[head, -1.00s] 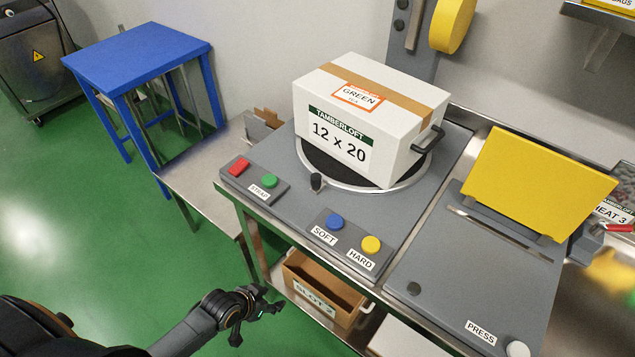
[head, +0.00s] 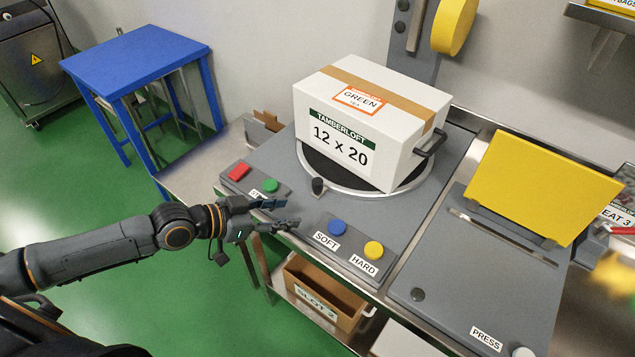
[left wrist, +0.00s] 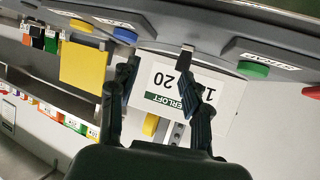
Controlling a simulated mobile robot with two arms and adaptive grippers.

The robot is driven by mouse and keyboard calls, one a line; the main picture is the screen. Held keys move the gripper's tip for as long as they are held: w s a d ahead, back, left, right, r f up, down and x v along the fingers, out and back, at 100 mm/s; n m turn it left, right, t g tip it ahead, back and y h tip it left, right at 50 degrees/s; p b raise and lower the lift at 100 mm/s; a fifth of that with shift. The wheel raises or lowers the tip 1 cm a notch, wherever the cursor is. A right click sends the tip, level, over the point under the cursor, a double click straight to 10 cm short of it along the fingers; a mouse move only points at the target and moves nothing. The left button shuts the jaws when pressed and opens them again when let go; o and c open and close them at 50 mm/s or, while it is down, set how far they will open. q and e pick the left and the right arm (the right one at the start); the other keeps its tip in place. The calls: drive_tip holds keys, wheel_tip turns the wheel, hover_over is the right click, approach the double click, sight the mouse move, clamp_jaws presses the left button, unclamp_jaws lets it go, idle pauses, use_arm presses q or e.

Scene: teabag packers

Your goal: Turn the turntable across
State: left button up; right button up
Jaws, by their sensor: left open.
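The turntable (head: 419,189) is a round dark plate with a pale rim, set in the grey machine top. A white box (head: 365,121) labelled 12 x 20 and GREEN sits on it, with a dark handle on its right side. A small dark knob (head: 318,186) stands at the turntable's front left rim; it also shows in the left wrist view (left wrist: 187,47). My left gripper (head: 285,214) is open and empty in front of the knob, apart from it, over the machine's front edge. In the left wrist view the knob lies beyond the open fingers (left wrist: 160,80). My right gripper is not in view.
A red button (head: 239,171) and a green button (head: 270,185) are left of the gripper, partly beside it. Blue (head: 337,227) and yellow (head: 373,249) buttons are to its right. A yellow press lid (head: 540,185) stands at right. A cardboard bin (head: 322,292) sits below.

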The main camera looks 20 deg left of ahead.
sight(313, 185)
use_arm(q)
drive_tip(key=w+a+r+t, duration=0.1)
drive_tip(key=w+a+r, duration=0.1)
drive_tip(key=w+a, duration=0.15)
drive_tip(key=shift+n, duration=0.3)
drive_tip(key=p+x, duration=0.3)
drive_tip(key=x, duration=0.9)
drive_tip(key=shift+w+d+f, duration=0.2)
drive_tip(key=shift+d, duration=0.1)
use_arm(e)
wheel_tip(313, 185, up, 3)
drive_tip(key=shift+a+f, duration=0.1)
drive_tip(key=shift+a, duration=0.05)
use_arm(q)
clamp_jaws()
